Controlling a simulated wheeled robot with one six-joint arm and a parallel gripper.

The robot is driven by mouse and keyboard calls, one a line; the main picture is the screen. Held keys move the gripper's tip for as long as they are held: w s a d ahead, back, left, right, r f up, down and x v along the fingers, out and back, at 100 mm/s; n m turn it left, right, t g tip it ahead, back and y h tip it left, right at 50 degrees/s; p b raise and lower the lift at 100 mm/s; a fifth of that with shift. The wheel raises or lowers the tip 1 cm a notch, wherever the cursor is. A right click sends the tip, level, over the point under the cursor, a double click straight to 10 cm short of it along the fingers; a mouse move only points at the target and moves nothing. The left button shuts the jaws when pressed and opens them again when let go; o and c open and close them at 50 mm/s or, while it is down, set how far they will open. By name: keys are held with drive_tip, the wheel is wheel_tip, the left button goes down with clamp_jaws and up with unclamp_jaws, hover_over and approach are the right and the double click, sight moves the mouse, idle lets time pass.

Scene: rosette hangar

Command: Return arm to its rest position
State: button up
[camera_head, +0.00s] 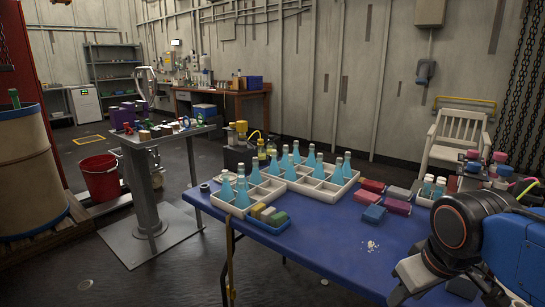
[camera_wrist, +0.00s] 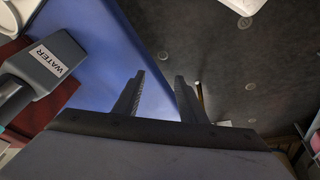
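My arm (camera_head: 480,235) reaches in from the lower right of the head view, over the right end of the blue table (camera_head: 320,255). In the wrist view my gripper (camera_wrist: 159,74) has its two dark fingers apart, with a clear gap between them. Nothing is held between the fingers. The blue table top (camera_wrist: 105,60) and the dark floor (camera_wrist: 230,70) show beyond them. A grey item labelled WATER (camera_wrist: 50,65) is left of the fingers, apart from them. The head view shows only a grey part of the gripper end.
White divided trays (camera_head: 320,188) hold several blue bottles (camera_head: 241,190). Jars stand close behind my arm. A white chair (camera_head: 455,140) is behind; a grey stand (camera_head: 150,190) is left.

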drive_tip(key=shift+s+d+f+m+t, duration=0.2)
drive_tip(key=shift+s+d+f+m, duration=0.2)
drive_tip(key=shift+s+f+m, duration=0.4)
drive_tip(key=shift+s+d+f+m+t, duration=0.2)
drive_tip(key=shift+s+d+f+m, duration=0.2)
drive_tip(key=shift+s+f+m, duration=0.35)
drive_tip(key=shift+w, duration=0.15)
